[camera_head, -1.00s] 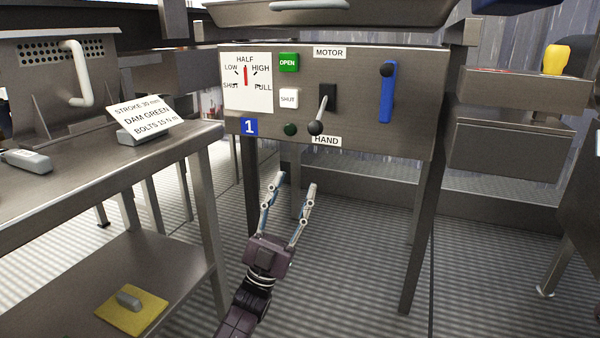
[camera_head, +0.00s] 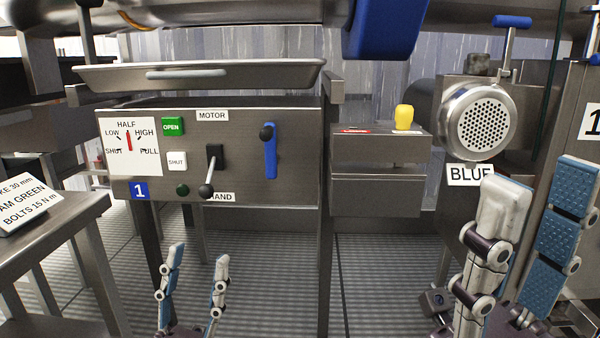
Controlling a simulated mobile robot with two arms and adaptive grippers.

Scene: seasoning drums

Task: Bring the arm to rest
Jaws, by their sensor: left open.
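My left gripper (camera_head: 197,252) is at the bottom left, in front of and below the control panel (camera_head: 245,135). Its two fingers point up, apart, with nothing between them, and it touches no control. My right gripper (camera_head: 542,185) is large and close at the right edge. Its fingers stand apart with nothing visible between them; its lower part is cut off by the frame. On the panel, the lever with a black ball (camera_head: 205,190) points down at the HAND label. The blue handle (camera_head: 270,155) hangs upright. The red dial pointer (camera_head: 129,141) points at HALF.
A steel side table (camera_head: 50,225) with a sign card (camera_head: 22,203) is at the left. A steel box with a yellow knob (camera_head: 404,117) is right of the panel. A round perforated unit (camera_head: 480,122) labelled BLUE stands behind my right gripper. A tray (camera_head: 200,78) is above the panel.

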